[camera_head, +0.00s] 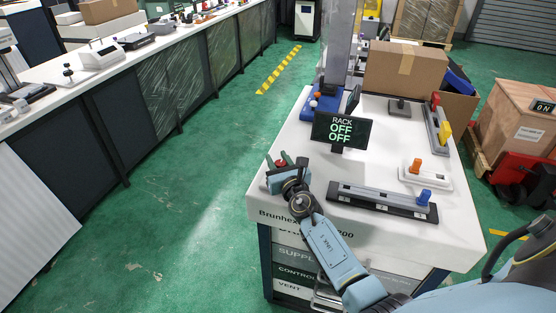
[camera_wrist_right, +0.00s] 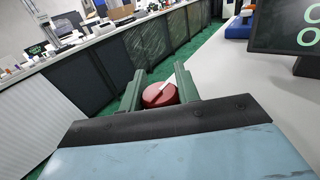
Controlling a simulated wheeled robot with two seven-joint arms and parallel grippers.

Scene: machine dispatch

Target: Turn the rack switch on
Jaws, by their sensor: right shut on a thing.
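A red round knob (camera_head: 281,162) with a white mark sits at the left edge of the white machine top (camera_head: 300,205). My right gripper (camera_head: 283,161) is at this knob, one finger on either side. In the right wrist view the red knob (camera_wrist_right: 160,94) lies between the two green fingers, its white line running diagonally. The gripper is shut on it. A black display (camera_head: 341,130) behind it reads "RACK OFF OFF". My left gripper is not in view.
On the machine top are a grey slide with a blue knob (camera_head: 424,196), a white base with an orange knob (camera_head: 415,166), and a red and yellow lever unit (camera_head: 438,128). A cardboard box (camera_head: 405,70) stands at the back. Green floor is clear on the left.

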